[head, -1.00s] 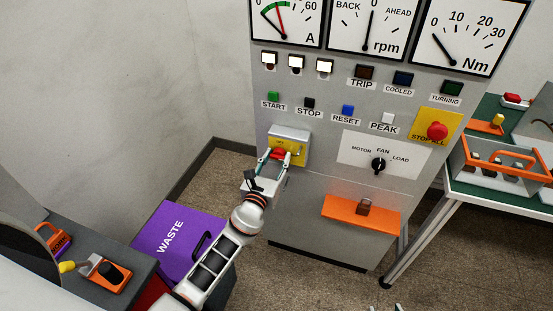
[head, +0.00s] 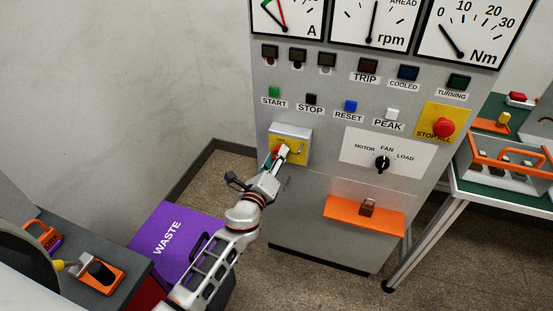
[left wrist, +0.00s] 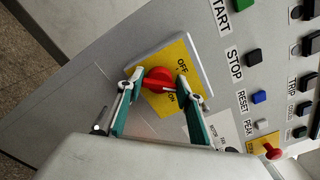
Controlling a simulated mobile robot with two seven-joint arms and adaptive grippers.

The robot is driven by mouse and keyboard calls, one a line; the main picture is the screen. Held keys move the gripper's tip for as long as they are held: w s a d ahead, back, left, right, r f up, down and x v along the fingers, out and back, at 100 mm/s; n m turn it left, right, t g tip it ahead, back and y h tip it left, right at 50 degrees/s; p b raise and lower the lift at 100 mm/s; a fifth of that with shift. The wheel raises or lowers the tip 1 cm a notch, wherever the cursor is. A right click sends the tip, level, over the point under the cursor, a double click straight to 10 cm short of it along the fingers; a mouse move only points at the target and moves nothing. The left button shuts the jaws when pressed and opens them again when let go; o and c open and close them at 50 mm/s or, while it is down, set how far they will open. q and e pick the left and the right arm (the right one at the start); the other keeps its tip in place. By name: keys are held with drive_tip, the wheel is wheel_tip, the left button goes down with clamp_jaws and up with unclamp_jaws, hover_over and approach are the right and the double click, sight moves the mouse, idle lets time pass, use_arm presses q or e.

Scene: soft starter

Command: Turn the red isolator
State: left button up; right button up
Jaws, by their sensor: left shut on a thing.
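The red isolator (left wrist: 158,80) is a rotary handle on a yellow plate (left wrist: 184,50) marked OFF and ON, set in a grey box on the panel front. It also shows in the head view (head: 278,153), partly hidden by my gripper. My left gripper (left wrist: 160,88) is shut on the red handle, with one teal-padded finger at each side. In the head view my left gripper (head: 275,158) reaches up to it from below, its wrist rolled over. My right gripper is not in view.
The panel carries gauges, dark lamps (head: 270,52), push buttons, a red STOP ALL button (head: 443,128) and a black selector (head: 382,163). An orange ledge (head: 340,212) with a padlock juts out lower down. A purple WASTE bin (head: 160,235) stands below my left arm.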

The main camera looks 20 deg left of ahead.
use_arm(q)
drive_tip(key=shift+f+n+b, duration=0.2)
drive_tip(key=shift+n+b, duration=0.25)
drive_tip(key=shift+n, duration=3.75)
drive_tip(key=o, duration=0.9)
drive_tip(key=s, duration=1.2)
drive_tip(key=shift+a, duration=0.25)
